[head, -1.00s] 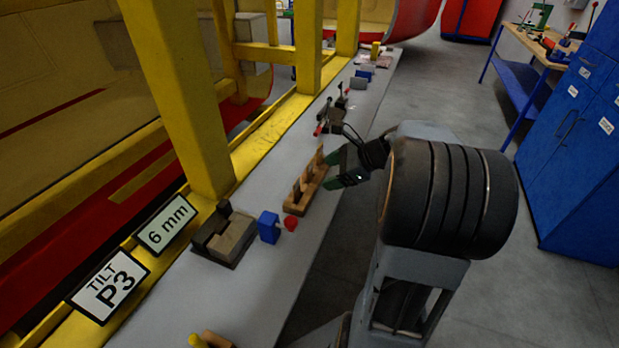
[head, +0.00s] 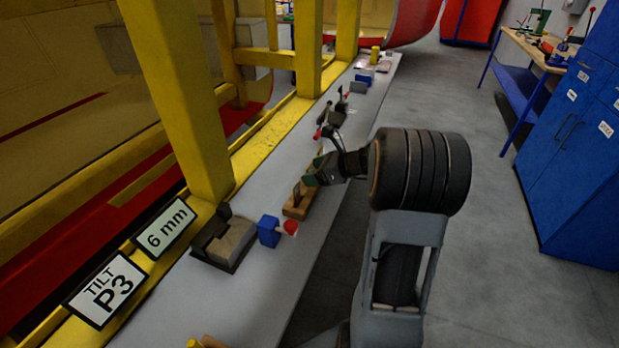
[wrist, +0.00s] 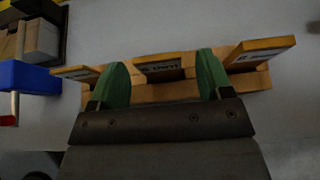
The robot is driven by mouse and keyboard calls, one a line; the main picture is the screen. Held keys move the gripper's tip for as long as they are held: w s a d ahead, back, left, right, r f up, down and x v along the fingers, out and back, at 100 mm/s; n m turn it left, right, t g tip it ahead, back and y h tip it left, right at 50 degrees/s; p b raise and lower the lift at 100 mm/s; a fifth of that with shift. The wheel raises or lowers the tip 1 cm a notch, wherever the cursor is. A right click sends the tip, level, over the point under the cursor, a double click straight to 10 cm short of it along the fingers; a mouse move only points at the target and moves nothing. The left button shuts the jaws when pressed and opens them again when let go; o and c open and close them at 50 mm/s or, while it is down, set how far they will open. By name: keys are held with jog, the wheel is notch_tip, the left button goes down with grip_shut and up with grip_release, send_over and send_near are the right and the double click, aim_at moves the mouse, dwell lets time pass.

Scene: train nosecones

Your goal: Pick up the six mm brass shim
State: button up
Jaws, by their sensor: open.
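A wooden rack (head: 297,207) stands on the grey bench. In the wrist view the rack (wrist: 145,92) holds three brass-coloured upright pieces with dark label faces: a left one (wrist: 75,72), a middle one (wrist: 160,64) and a right one (wrist: 262,48). Their lettering is too small to read surely, so I cannot tell which is the six mm shim. My gripper (head: 312,176) is over the rack, and partly hides it in the head view. In the wrist view its green fingers (wrist: 162,70) are open and empty, one on each side of the middle piece.
A blue block with a red knob (head: 269,231) and a brown block in a dark fixture (head: 229,243) stand left of the rack. Dark clamp-like tools (head: 334,117) lie beyond it. A sign reading 6 mm (head: 166,228) and a yellow post (head: 178,100) border the bench.

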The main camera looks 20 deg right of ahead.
aim_at(311, 170)
jog(key=shift+x, duration=1.75)
jog(key=shift+r, duration=0.1)
jog(key=c, duration=1.1)
jog(key=shift+r, duration=0.15)
jog(key=shift+r, duration=0.65)
jog(key=s+d+r, duration=0.3)
jog(key=s+r, duration=0.8)
jog(key=s, duration=0.2)
jog(key=shift+s+r, duration=0.2)
jog(key=shift+s, duration=0.15)
